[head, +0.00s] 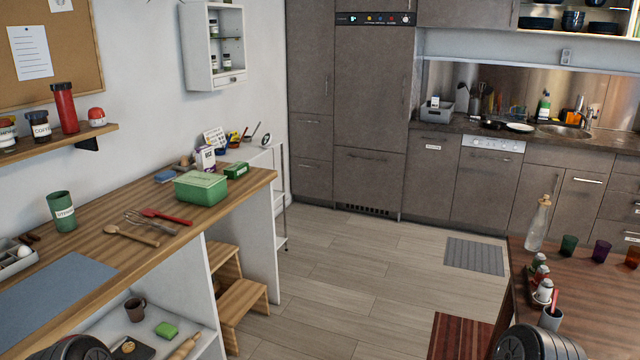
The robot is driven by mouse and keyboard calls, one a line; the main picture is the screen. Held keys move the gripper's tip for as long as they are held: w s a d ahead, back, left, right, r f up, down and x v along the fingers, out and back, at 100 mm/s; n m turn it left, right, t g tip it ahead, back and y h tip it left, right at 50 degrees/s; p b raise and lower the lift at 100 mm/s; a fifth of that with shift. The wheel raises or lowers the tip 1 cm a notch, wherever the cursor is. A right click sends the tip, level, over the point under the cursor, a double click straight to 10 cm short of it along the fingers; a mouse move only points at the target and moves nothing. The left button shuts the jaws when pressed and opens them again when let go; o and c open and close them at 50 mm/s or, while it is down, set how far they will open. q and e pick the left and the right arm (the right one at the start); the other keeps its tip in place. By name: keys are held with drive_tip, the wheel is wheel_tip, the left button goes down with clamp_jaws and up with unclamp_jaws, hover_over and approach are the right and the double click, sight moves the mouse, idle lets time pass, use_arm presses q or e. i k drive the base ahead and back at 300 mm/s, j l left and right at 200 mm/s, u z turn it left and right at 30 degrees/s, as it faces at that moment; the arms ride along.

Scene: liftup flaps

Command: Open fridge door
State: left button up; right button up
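The likely fridge is the tall grey-brown built-in unit with a control panel (376,19) at its top and a dark grille (366,209) at its foot. Its large upper door (372,90) is closed and flush with the cabinets beside it. The lower front (368,182) is also closed and has a horizontal handle (367,155). I see no label that confirms it is the fridge. Neither of my grippers is in view; only dark rounded parts of my arms show at the bottom edge, far from the unit.
A wooden workbench (120,224) with a green box (201,187) runs along the left. A wooden step stool (242,302) stands beside it. A wooden table (590,290) with a bottle is at the right. Between them, the floor (350,270) is clear towards the unit; a grey mat (474,256) lies right.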

sight(374, 68)
drive_tip(key=i+z, duration=0.1)
drive_tip(key=i, duration=0.45)
drive_tip(key=i+j+z, duration=0.1)
drive_tip(key=i, duration=0.5)
drive_tip(key=i+j+z, duration=0.1)
drive_tip(key=i, duration=0.45)
drive_tip(key=i+l+z, duration=0.25)
drive_tip(key=i, duration=1.05)
drive_tip(key=i+j+z, duration=0.3)
drive_tip(key=i, duration=1)
drive_tip(key=i+j+z, duration=0.1)
drive_tip(key=i+z, duration=0.15)
drive_tip(key=i, duration=1.85)
drive_tip(key=i+l+u, duration=0.4)
drive_tip(key=i, duration=0.25)
drive_tip(key=i+l+u, duration=0.35)
drive_tip(key=i+l, duration=0.25)
